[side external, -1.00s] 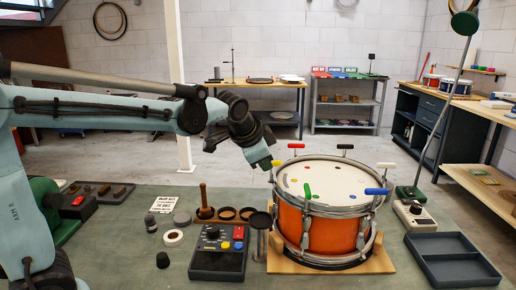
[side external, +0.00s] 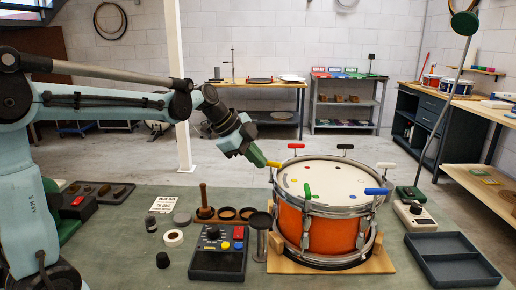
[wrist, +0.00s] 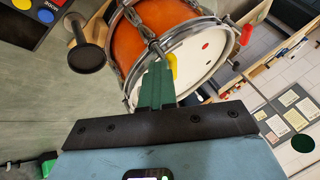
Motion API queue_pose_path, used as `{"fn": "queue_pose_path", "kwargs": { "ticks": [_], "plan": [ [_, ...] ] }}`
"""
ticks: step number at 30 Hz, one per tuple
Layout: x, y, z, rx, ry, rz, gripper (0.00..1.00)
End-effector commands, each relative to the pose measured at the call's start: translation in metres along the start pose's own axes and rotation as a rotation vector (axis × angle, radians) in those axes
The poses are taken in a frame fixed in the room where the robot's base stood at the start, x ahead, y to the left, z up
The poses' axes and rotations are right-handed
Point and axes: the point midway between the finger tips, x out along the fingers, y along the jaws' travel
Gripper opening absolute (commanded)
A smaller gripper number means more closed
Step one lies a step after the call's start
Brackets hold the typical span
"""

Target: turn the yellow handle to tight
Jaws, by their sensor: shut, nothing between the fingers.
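The orange drum (side external: 330,232) stands on a wooden base, with coloured handles around its rim. The yellow handle (side external: 273,164) is at the rim's left side, right at the tip of my gripper (side external: 261,160). In the wrist view, the green fingers of my gripper (wrist: 158,70) are together, with nothing between them. The yellow handle (wrist: 172,66) shows just beside their tips, partly hidden by them. I cannot tell whether the fingers touch it.
Red (side external: 296,146), black (side external: 345,147), white (side external: 386,166), blue (side external: 376,191) and green (side external: 307,190) handles ring the drumhead. A black control box (side external: 217,262) stands in front left. An empty grey tray (side external: 450,246) lies to the right.

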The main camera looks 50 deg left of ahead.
Motion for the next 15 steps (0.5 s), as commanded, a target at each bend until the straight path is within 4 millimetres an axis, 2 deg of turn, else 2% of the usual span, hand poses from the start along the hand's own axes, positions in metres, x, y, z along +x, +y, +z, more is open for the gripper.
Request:
{"fn": "queue_pose_path", "kwargs": {
  "ticks": [15],
  "plan": [
    [0.002, -0.014, 0.011, 0.277, 0.142, 0.140, 0.00]
  ]
}}
